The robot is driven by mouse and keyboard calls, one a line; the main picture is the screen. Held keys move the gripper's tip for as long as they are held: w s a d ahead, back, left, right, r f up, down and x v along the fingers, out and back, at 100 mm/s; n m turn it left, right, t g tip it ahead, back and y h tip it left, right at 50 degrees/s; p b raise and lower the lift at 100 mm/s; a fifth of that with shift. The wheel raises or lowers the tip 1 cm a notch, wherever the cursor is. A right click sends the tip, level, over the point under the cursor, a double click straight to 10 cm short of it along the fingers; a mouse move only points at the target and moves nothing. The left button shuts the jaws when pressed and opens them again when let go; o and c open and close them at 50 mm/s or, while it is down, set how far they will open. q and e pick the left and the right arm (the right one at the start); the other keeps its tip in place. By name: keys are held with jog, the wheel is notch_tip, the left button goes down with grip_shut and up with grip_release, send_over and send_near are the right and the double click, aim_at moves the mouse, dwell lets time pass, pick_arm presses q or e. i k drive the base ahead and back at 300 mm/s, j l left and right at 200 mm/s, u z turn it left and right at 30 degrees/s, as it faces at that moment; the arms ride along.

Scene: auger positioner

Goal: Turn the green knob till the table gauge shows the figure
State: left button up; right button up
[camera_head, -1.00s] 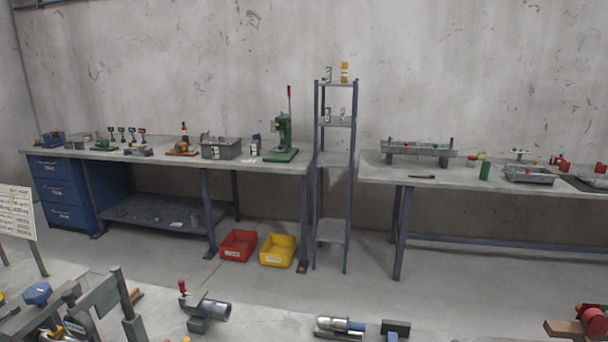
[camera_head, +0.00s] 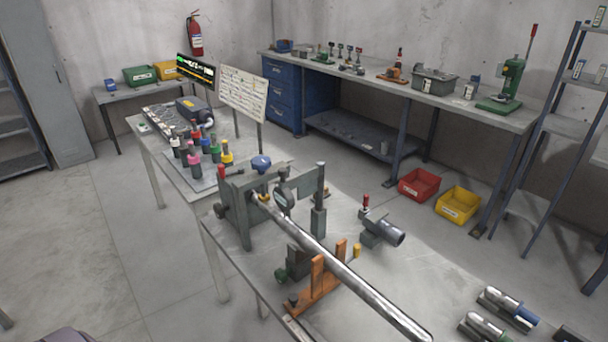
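A long shiny metal rod (camera_head: 345,270) lies across this stand and runs up to a grey-green fixture (camera_head: 240,205). A gauge-like part with a pale face (camera_head: 283,199) is on the fixture near the rod's far end. Its reading is too small to tell, and I cannot tell whether it is the table gauge. Neither of my grippers is in view.
Coloured-top tools (camera_head: 196,158) stand on a plate at the workbench's left. A white chart board (camera_head: 243,95) and a dark display (camera_head: 195,69) are behind. A small clamp-like device (camera_head: 379,229) stands right of the rod. Red (camera_head: 419,184) and yellow bins (camera_head: 458,205) are on the floor.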

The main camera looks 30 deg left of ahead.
aim_at(280, 275)
jog(key=u, duration=1.2)
